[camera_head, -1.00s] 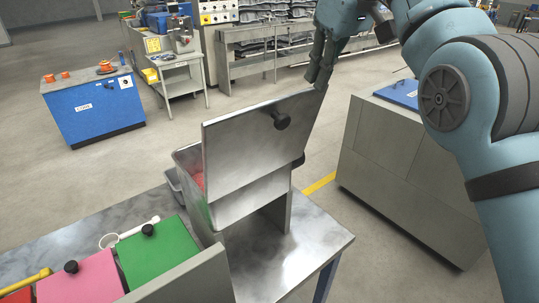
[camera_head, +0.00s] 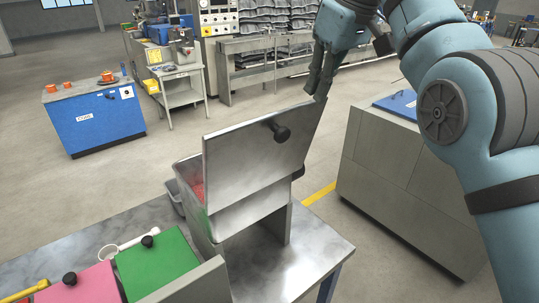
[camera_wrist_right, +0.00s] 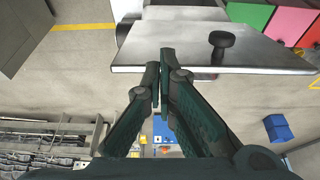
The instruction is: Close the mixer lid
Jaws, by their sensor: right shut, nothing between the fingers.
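The mixer is a metal box (camera_head: 251,213) on a steel table, with some red contents showing at its left opening. Its lid (camera_head: 245,158) is a flat metal plate with a black knob, raised and standing steeply open. The lid also shows in the right wrist view (camera_wrist_right: 180,47). My right gripper (camera_head: 318,92) is shut and empty at the lid's upper right corner. In the right wrist view its fingertips (camera_wrist_right: 160,62) are together at the lid's edge; I cannot tell whether they touch it. My left gripper is not in view.
The steel table (camera_head: 315,262) holds green (camera_head: 157,262) and pink (camera_head: 85,285) lidded bins at the front left. A grey cabinet (camera_head: 405,185) stands to the right. A blue cabinet (camera_head: 95,118) and a workbench are farther back. Open floor lies between.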

